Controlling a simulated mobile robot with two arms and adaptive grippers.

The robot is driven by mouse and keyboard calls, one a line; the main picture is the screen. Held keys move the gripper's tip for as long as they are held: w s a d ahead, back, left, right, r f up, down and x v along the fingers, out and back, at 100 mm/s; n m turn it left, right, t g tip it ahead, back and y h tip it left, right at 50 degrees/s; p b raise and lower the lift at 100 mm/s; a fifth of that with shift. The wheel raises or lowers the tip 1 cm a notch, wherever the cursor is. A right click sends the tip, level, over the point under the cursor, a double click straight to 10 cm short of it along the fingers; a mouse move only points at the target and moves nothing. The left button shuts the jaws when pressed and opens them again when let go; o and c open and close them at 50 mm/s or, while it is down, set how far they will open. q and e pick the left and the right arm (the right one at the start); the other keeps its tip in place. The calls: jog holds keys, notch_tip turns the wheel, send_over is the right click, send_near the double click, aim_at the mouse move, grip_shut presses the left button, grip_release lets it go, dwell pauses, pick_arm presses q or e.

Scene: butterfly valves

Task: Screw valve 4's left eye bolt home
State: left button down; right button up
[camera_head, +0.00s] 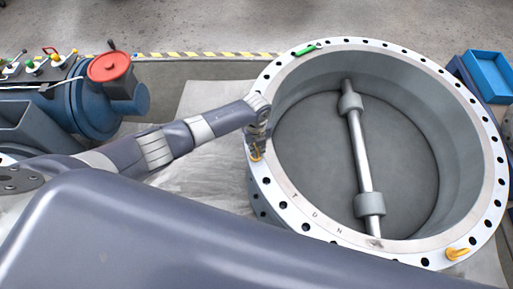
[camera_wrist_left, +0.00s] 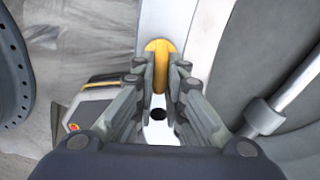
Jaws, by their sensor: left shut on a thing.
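Valve 4 is the large grey ring-shaped butterfly valve (camera_head: 290,205) with a pale, holed flange and a grey disc inside. Its left yellow eye bolt (camera_head: 256,153) stands at the flange's left side. My left gripper (camera_head: 258,138) is shut on this bolt from above. In the left wrist view the bolt's yellow ring (camera_wrist_left: 160,52) shows between the two fingers of the left gripper (camera_wrist_left: 160,78). A dark flange hole shows just below the ring there. The bolt's thread and seating are hidden. A second yellow eye bolt (camera_head: 457,253) sits at the flange's lower right. My right gripper is not in view.
A green object (camera_head: 305,50) lies on the flange's upper left. A yellow and grey device (camera_wrist_left: 97,105) is beside the valve in the left wrist view. A blue machine with a red cap (camera_head: 108,66) stands left. Blue bins (camera_head: 488,73) stand at right.

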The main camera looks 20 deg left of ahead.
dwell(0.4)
pick_arm(q)
jog(key=c, duration=1.7)
grip_release()
jog(key=shift+o, duration=0.2)
jog(key=shift+r, duration=0.1)
notch_tip(320, 180, up, 12)
